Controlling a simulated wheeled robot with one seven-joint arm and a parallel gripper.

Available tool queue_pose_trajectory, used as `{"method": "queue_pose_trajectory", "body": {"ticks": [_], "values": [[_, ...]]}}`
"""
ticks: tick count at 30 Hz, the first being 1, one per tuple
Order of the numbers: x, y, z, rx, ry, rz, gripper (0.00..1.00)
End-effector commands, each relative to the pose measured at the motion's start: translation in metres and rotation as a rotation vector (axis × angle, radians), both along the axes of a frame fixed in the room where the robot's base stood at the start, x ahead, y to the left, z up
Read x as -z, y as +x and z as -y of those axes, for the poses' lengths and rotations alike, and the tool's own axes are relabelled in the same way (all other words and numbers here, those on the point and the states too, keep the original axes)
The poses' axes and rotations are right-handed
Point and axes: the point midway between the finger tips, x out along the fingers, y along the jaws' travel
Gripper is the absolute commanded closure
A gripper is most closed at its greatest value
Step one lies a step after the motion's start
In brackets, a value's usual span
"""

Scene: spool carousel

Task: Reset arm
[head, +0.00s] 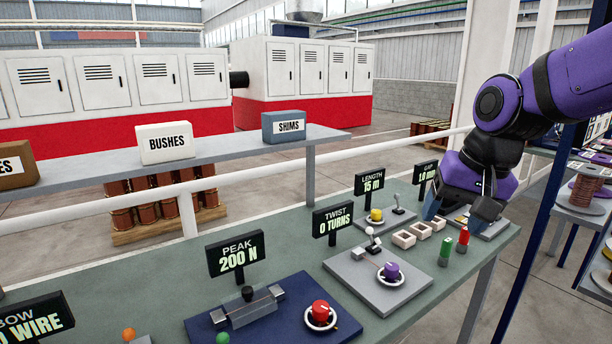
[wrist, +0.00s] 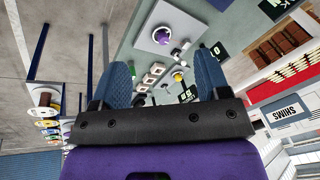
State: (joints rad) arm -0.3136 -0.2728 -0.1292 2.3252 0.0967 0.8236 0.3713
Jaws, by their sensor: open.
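My gripper (head: 459,205) is at the right end of the green workbench (head: 290,241) in the head view, at the end of my purple arm. In the wrist view my gripper (wrist: 165,85) shows two blue fingers spread wide apart, with nothing held between them. The bench surface and its devices show beyond the fingers. In the head view the fingers stand near a grey device plate at the right end and close to the GAP display (head: 427,172). I cannot tell whether they touch anything there.
The bench holds a purple knob (head: 391,271), a red knob (head: 320,313), a yellow knob (head: 376,215), small beige open boxes (head: 404,239) and green and red posts (head: 463,237). A shelf behind carries BUSHES (head: 165,143) and SHIMS (head: 284,127) boxes. A spool rack (head: 583,195) stands right.

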Motion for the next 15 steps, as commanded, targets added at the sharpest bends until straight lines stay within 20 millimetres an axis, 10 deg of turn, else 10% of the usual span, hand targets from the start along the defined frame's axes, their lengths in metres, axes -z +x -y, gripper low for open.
{"method": "queue_pose_trajectory", "body": {"ticks": [15], "values": [[-0.033, -0.119, 0.065, -0.162, -0.176, 0.209, 0.31]]}}
